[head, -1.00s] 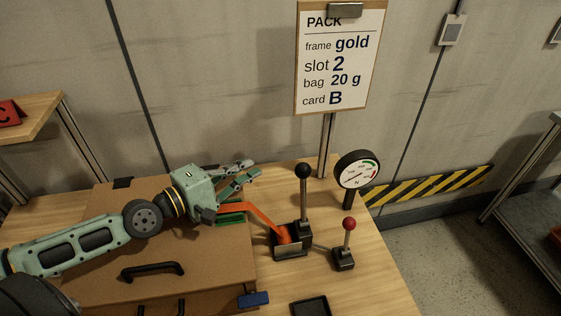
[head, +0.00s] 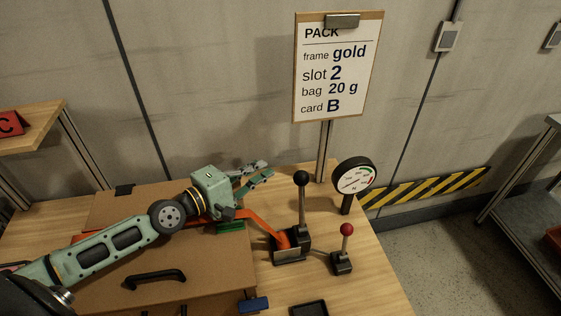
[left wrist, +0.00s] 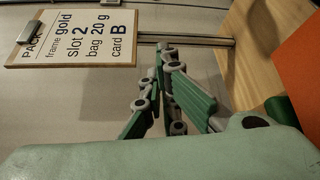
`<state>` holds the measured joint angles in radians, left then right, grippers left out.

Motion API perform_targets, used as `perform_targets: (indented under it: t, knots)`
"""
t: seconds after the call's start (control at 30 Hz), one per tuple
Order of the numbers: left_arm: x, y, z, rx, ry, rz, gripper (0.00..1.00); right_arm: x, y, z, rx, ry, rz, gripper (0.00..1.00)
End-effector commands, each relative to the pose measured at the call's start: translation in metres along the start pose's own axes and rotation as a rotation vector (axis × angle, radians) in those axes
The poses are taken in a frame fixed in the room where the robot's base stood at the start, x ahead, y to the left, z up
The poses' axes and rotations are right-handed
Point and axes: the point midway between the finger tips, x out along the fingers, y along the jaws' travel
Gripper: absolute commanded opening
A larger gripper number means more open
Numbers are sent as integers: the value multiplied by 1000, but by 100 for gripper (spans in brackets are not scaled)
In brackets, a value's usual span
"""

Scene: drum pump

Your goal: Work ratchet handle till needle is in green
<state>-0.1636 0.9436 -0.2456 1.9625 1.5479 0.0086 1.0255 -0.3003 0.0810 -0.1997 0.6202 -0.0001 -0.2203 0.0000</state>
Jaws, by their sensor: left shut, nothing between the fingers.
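The orange handle (head: 262,222) runs from below my left wrist to the black base of the ratchet unit (head: 291,254). The round gauge (head: 354,175) has a white face with green and red bands at its right; its needle is too small to read. My left gripper (head: 262,171) is above and behind the orange handle, apart from it, with fingers pointing right. It is shut and empty. In the left wrist view, its green fingers (left wrist: 165,90) are close together, and an orange surface (left wrist: 300,75) shows at the right. My right gripper is out of view.
A black-knobbed lever (head: 302,205) and a red-knobbed lever (head: 345,245) stand near the gauge. A brown box (head: 215,275) with a black handle lies under my left arm. A sign (head: 335,65) stands behind. The table's right edge is close to the levers.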

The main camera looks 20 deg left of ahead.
Motion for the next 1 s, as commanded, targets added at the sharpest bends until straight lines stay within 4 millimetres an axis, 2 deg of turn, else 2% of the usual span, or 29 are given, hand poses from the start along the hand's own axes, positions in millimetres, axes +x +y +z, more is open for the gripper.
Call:
perform_targets:
  t: [0.03, 0.33, 0.4, 0.6, 1.0]
  knots:
    - [9, 6, 2, -2, -2, 4, 0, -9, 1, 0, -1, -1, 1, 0]
    - [60, 5, 4, -2, -3, 1, 0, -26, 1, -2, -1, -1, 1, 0]
    - [52, 5, 15, -3, -5, -4, 0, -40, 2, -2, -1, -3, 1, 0]
    - [46, 3, 32, -1, -3, -2, 0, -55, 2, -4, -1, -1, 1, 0]
    - [43, 0, 39, 0, -2, -1, 0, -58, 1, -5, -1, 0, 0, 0]
